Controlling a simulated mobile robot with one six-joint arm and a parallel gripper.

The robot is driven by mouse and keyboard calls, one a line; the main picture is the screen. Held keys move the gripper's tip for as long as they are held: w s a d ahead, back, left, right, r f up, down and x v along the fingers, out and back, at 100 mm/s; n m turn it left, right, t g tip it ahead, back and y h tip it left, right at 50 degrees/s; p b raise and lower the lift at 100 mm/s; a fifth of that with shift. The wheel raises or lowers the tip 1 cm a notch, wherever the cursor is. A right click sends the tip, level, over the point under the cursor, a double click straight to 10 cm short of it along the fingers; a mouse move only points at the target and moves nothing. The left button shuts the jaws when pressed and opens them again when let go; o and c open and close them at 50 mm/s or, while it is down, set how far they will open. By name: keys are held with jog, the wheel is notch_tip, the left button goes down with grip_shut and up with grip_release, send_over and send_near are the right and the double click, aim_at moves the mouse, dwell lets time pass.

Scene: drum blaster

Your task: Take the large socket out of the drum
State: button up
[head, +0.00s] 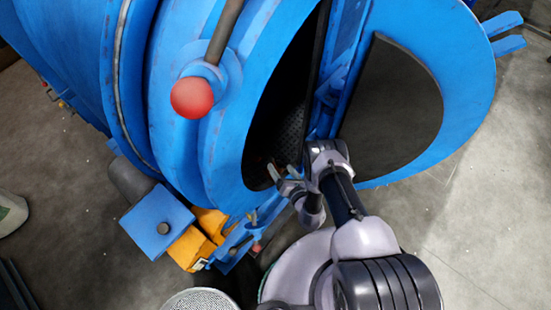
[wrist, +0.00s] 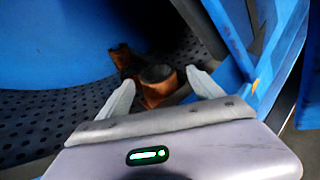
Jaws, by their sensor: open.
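The drum (head: 222,170) is a big blue machine body with its door (head: 470,85) swung open to the right. My gripper (head: 283,170) is at the lower part of the drum opening. In the wrist view my gripper (wrist: 158,85) is open, with its two pale fingers apart. A copper-brown, round, hollow piece (wrist: 158,85), which looks like the socket, lies just beyond and between the fingertips. I cannot tell whether the fingers touch it. Another rusty brown piece (wrist: 121,57) lies farther back, to its left. The head view does not clearly show either piece.
The perforated dark drum liner (wrist: 40,118) lies left of the fingers. A blue frame edge (wrist: 225,50) stands close on the right. A red-knobbed lever (head: 193,98) sticks out from the drum. Open floor (head: 490,230) shows at the right.

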jog(key=shift+w+a, duration=0.15)
jog(key=c, duration=0.3)
grip_shut()
jog(key=shift+r, duration=0.1)
notch_tip(320, 180, up, 18)
jog(key=p, duration=0.8)
